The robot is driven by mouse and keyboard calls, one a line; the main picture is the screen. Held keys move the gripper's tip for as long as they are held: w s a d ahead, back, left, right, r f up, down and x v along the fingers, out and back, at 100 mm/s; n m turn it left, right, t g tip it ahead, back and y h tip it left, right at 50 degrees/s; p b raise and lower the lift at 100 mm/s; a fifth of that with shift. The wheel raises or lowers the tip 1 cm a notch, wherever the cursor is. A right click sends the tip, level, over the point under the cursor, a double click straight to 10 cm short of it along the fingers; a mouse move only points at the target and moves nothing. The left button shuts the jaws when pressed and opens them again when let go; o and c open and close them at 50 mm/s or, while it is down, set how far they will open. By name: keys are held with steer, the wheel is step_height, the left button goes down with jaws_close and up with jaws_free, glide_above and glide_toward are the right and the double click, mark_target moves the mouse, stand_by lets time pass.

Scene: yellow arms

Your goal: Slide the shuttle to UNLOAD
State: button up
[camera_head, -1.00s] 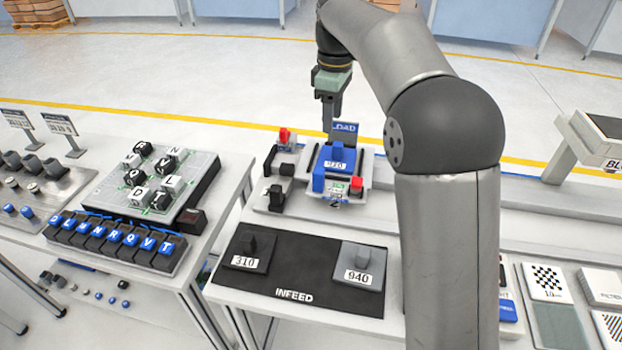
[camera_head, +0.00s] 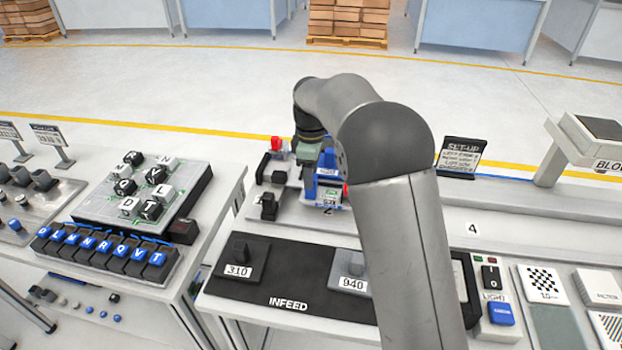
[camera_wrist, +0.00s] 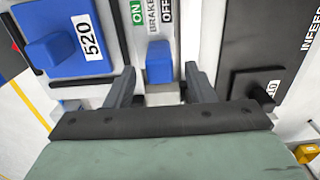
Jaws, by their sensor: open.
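In the wrist view, a blue block labelled 520 (camera_wrist: 62,45) lies at the upper left on the pale shuttle station. A small blue lever (camera_wrist: 158,62) stands below the brake label (camera_wrist: 151,18), which reads ON, BRAKE, OFF; I cannot tell its setting. My gripper (camera_wrist: 160,82) is open, its two fingers on either side of the lever's near end; contact is not clear. In the head view, blue shuttle parts (camera_head: 328,172) show beside my arm, which hides much of the station. No UNLOAD sign is readable.
The black INFEED mat (camera_head: 290,287) holds blocks 310 (camera_head: 243,258) and 940 (camera_head: 352,268) in front. A red knob (camera_head: 276,144) and black handle (camera_head: 268,205) stand left of the shuttle. A SET-UP sign (camera_head: 460,155) stands right.

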steer(key=shift+f, duration=1.4)
jaws_close()
